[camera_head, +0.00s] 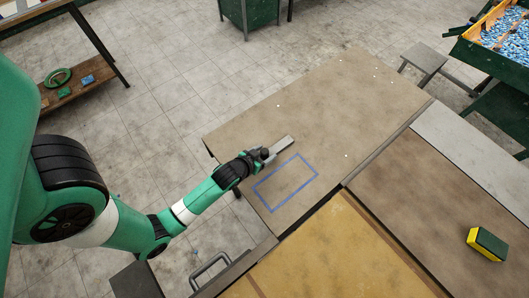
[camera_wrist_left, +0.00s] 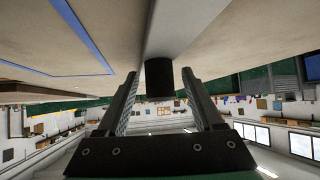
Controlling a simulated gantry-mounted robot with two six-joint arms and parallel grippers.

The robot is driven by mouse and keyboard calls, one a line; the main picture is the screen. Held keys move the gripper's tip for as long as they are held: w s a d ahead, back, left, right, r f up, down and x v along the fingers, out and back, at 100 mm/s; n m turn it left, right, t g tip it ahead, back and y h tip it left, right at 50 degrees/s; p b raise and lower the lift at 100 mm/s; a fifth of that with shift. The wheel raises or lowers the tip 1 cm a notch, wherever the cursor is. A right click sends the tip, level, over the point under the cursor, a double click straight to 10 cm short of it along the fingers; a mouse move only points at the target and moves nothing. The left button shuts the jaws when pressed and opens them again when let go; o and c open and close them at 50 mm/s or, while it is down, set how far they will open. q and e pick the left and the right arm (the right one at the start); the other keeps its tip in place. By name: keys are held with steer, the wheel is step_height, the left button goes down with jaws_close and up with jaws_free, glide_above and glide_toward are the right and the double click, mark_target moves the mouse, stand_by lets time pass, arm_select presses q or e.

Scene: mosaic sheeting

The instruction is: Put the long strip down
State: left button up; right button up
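The strip also runs up the left wrist view (camera_wrist_left: 174,25). A dark rounded block (camera_wrist_left: 160,78) is at its near end. My left gripper (camera_head: 264,155) is at that end. In the left wrist view, its two fingers (camera_wrist_left: 160,85) stand apart on either side of the dark block, with a visible gap on each side. My right gripper is out of view.
A yellow and green sponge (camera_head: 487,244) lies on the darker table at the right. A crate of blue pieces (camera_head: 464,40) stands at the upper right near a grey stool (camera_head: 424,57). Small white dots (camera_head: 346,155) are scattered on the tabletop, which is otherwise clear.

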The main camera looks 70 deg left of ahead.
arm_select(q)
steer(key=shift+r, duration=0.1)
steer(key=shift+s+d+r, duration=0.15)
steer(key=shift+s+r, duration=0.05)
steer(key=shift+r, duration=0.1)
steer(key=p+v, duration=0.3)
steer(key=v, duration=0.8)
steer(key=shift+s, duration=0.1)
